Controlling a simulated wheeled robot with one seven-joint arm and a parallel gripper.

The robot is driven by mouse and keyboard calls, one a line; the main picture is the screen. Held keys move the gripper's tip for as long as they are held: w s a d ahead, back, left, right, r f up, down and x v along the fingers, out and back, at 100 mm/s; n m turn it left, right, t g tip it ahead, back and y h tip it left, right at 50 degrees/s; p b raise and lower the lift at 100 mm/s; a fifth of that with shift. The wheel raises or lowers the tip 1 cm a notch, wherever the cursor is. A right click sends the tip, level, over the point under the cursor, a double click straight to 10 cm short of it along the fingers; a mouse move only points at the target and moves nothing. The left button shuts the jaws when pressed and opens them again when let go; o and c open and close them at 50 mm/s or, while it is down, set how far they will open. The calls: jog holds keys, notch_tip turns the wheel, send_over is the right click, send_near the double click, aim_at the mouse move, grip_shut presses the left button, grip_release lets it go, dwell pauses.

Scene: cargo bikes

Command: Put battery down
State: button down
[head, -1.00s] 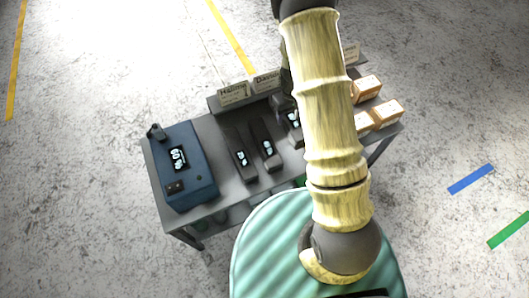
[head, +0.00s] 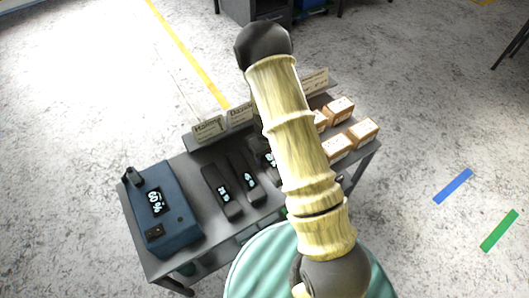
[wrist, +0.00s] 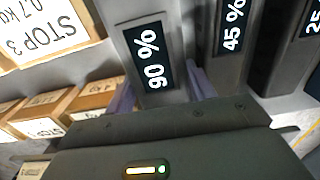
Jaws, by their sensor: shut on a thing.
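The held battery (wrist: 130,45) is dark grey with a display reading 90 %. In the wrist view it stands between the two purple fingers of my gripper (wrist: 162,92), which is shut on it. It lines up beside a battery reading 45 % (wrist: 231,28) and another (wrist: 300,60) at the right edge. I cannot tell whether its underside touches the table. In the head view my arm hides the gripper and most of this battery. Two dark batteries (head: 222,191) and (head: 247,178) lie side by side on the grey table (head: 190,170).
A blue charger-like box (head: 165,215) showing 60 % stands at the table's left end. Cardboard boxes (head: 363,131) sit at the right end, close to the gripper in the wrist view (wrist: 45,30). Name signs (head: 208,129) line the back edge.

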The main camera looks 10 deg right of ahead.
aim_at(267, 154)
jog(key=shift+w+f, duration=0.1)
jog(key=shift+f, duration=0.2)
jog(key=shift+f+b, duration=0.3)
jog(key=shift+f, duration=1.55)
jog(key=shift+f, duration=0.15)
jog(key=c, duration=0.5)
grip_release()
notch_tip(267, 154, up, 11)
jog(key=shift+r+p, duration=0.1)
jog(key=shift+p, duration=0.85)
jog(key=shift+r, duration=0.5)
